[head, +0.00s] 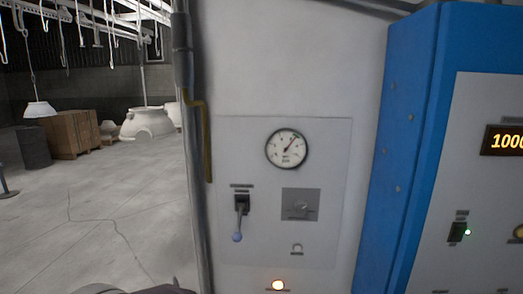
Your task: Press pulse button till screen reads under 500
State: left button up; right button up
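An orange lit screen (505,141) sits on the panel of the blue cabinet at the right edge. Its visible digits read 1000, and the picture edge cuts it off. Below it, a round amber button or lamp (519,232) is partly cut off at the edge. A dark switch with a green light (459,232) is to its left. The labels are too small to read, so I cannot tell which control is the pulse button. Neither of my grippers shows.
The blue cabinet (413,150) juts out right of a white wall panel. Open floor (110,225) lies left.

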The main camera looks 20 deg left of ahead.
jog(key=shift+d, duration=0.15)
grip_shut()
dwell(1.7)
